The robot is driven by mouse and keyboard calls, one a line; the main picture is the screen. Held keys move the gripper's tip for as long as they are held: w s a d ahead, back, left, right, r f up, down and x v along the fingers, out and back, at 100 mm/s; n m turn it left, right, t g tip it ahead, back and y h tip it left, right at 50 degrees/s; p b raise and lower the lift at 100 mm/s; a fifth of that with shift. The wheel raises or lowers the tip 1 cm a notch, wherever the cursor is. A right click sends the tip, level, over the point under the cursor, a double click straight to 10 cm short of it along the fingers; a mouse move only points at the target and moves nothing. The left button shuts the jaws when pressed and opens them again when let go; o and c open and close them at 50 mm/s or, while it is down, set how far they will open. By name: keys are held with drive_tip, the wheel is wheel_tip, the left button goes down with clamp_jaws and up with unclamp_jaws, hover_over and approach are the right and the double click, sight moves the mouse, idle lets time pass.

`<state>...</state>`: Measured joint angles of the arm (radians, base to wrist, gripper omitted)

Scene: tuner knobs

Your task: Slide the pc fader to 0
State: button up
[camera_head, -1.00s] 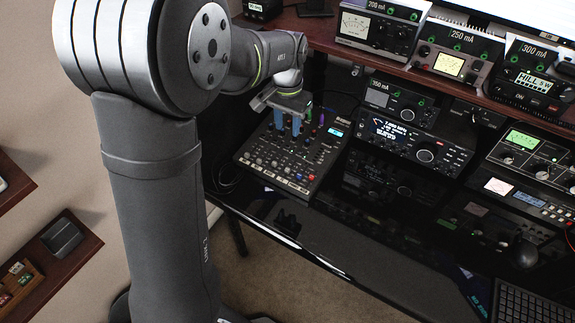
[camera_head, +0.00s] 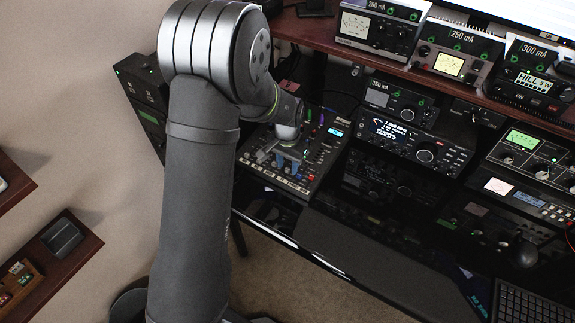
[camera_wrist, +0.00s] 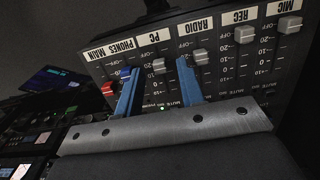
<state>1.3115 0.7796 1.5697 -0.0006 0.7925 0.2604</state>
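The mixer (camera_head: 318,165) is a dark panel with rows of knobs and faders on the desk. The wrist view shows its faders with labels upside down. The PC fader (camera_wrist: 158,67) has a light grey cap near the OFF end of its slot. My gripper (camera_wrist: 159,63) is open, with one blue finger on each side of the PC fader cap and visible gaps to it. Whether the fingertips touch the panel cannot be told.
The RADIO fader (camera_wrist: 201,57) stands just right of the right finger. A blue cap (camera_wrist: 124,72) and a red cap (camera_wrist: 108,89) are close to the left finger. REC (camera_wrist: 244,35) and MIC (camera_wrist: 289,25) faders are farther right. A radio (camera_head: 418,142) stands right of the mixer.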

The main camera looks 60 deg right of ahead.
drive_tip(key=shift+f, duration=0.5)
drive_tip(key=shift+c, duration=0.2)
clamp_jaws()
drive_tip(key=shift+d+r, duration=0.15)
drive_tip(key=shift+d, duration=1.35)
drive_tip(key=shift+o, duration=0.2)
unclamp_jaws()
